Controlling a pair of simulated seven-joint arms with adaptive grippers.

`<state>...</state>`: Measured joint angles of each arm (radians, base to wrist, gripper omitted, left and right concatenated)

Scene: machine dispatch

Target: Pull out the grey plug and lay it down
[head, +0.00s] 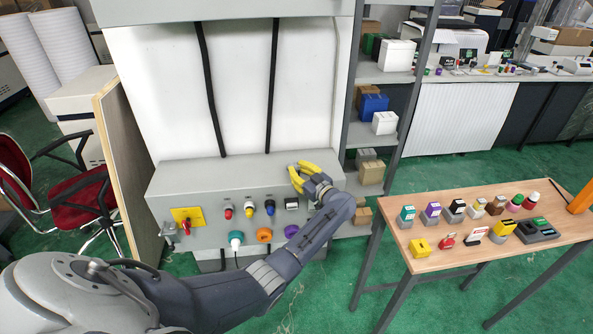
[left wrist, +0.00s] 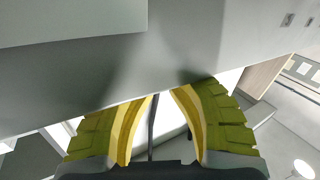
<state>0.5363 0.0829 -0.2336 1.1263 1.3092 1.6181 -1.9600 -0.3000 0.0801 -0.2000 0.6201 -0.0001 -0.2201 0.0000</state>
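The grey machine panel (head: 175,178) stands ahead of me, and several coloured controls and connectors are on its sloped front. I cannot pick out a grey plug for certain; my left forearm covers the right part of the panel. A teal-and-white connector (head: 236,239) with a dark cable sits low on the front. My left gripper (head: 300,177) has its yellow fingers spread and empty, above the panel's right upper edge. In the left wrist view its fingers (left wrist: 163,105) stand apart below a grey surface (left wrist: 60,85). My right gripper is not in view.
An orange round connector (head: 264,235) and a purple one (head: 291,231) sit beside the teal one. A wooden table (head: 420,262) at the right holds several small coloured items, with some bare top near its front. A grey shelf post (head: 352,80) stands right of the machine.

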